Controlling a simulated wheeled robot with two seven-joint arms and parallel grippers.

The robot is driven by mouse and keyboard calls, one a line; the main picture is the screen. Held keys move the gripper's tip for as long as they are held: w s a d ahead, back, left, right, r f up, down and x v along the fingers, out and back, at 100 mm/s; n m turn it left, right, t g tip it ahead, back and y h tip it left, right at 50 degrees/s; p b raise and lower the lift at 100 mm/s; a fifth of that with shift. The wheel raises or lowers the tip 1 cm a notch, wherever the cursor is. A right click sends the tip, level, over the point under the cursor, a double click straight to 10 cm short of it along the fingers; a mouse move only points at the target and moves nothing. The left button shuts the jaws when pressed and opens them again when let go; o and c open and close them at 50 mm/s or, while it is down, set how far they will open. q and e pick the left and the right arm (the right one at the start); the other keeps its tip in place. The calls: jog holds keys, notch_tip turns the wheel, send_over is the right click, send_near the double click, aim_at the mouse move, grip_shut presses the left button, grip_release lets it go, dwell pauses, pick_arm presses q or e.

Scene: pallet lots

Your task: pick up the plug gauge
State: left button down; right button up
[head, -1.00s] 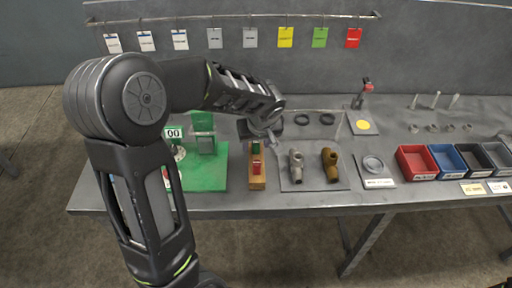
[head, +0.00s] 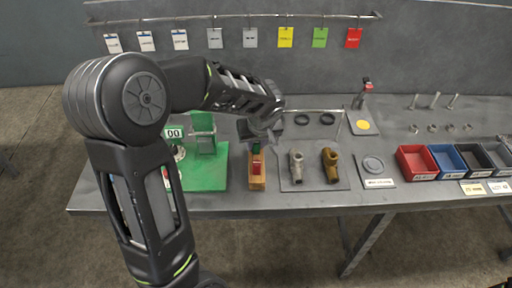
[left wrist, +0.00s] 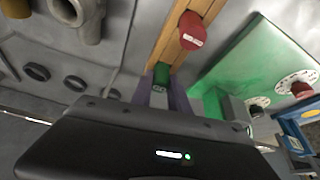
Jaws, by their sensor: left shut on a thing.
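The plug gauge has a green end and a red end (head: 257,168) and rests on a wooden block (head: 257,184) on the bench. In the left wrist view its red end (left wrist: 192,30) carries a small label, and its green end (left wrist: 161,75) is between my fingers. My left gripper (head: 257,145) points down at the far end of the block. It is shut on the green end of the gauge, and the gauge still appears to be at the block. The gripper partly hides the green end. My right gripper is not in view.
A green fixture plate (head: 205,178) is just left of the block. A grey mat (head: 315,183) with a grey and a brown fitting is close on the right. A round part on a plate (head: 374,168) and small bins (head: 417,162) are farther right.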

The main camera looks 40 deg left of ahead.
pick_arm(q)
notch_tip(320, 180, up, 10)
jog(key=shift+r, duration=0.1)
dwell(0.5)
dwell(0.5)
